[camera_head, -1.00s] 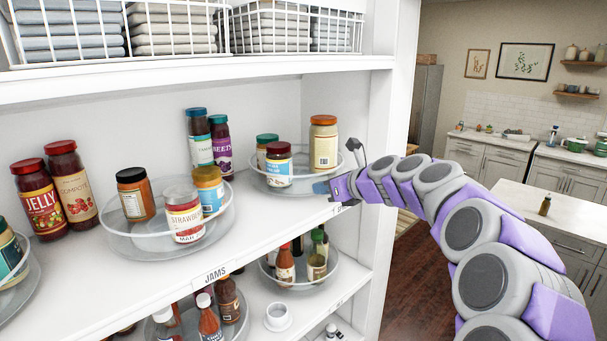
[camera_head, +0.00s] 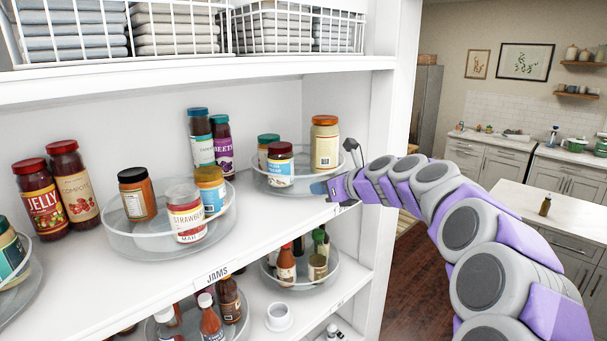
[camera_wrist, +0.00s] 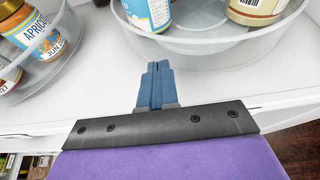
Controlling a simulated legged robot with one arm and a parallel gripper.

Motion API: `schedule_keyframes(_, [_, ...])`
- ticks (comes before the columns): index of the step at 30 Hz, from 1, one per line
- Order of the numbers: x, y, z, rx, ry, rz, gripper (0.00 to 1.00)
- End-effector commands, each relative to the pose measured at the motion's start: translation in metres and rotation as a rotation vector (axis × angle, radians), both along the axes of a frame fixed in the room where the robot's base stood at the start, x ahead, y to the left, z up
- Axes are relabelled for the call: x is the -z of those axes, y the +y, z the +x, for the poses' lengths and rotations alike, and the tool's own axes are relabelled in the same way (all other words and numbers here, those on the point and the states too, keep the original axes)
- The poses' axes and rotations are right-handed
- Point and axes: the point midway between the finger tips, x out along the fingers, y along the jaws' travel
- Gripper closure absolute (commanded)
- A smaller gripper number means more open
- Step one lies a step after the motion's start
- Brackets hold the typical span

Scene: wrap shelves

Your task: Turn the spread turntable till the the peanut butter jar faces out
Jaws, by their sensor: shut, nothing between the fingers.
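A clear round turntable (camera_head: 262,184) stands at the right end of the middle shelf; its rim (camera_wrist: 215,45) shows in the wrist view. On it are a large tan jar with an orange lid (camera_head: 324,143), which looks like peanut butter, a dark-red-lidded jar with a blue and white label (camera_head: 280,168), and a teal-lidded jar (camera_head: 265,150) partly hidden behind it. The tan jar is at the right and shows a barcode panel. My gripper (camera_head: 319,188) is shut and empty, low at the turntable's front right. In the wrist view its blue fingertips (camera_wrist: 157,66) point at the rim; contact is unclear.
A second turntable with jam jars (camera_head: 130,245) stands to the left, and tall jars (camera_head: 208,145) stand at the back between them. The shelf's white side panel (camera_head: 378,130) is close to my arm. A lower shelf holds bottles (camera_head: 287,265).

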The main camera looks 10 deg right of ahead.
Motion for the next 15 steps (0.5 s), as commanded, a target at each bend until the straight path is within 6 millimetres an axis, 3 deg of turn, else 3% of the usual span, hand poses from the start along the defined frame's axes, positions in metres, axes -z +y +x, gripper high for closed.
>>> schedule_keyframes(4, [-0.001, 0.004, 0.002, -0.002, 0.002, -0.001, 1.0])
schedule_keyframes(15, [-0.001, -0.011, 0.011, 0.0, 0.0, 0.008, 1.0])
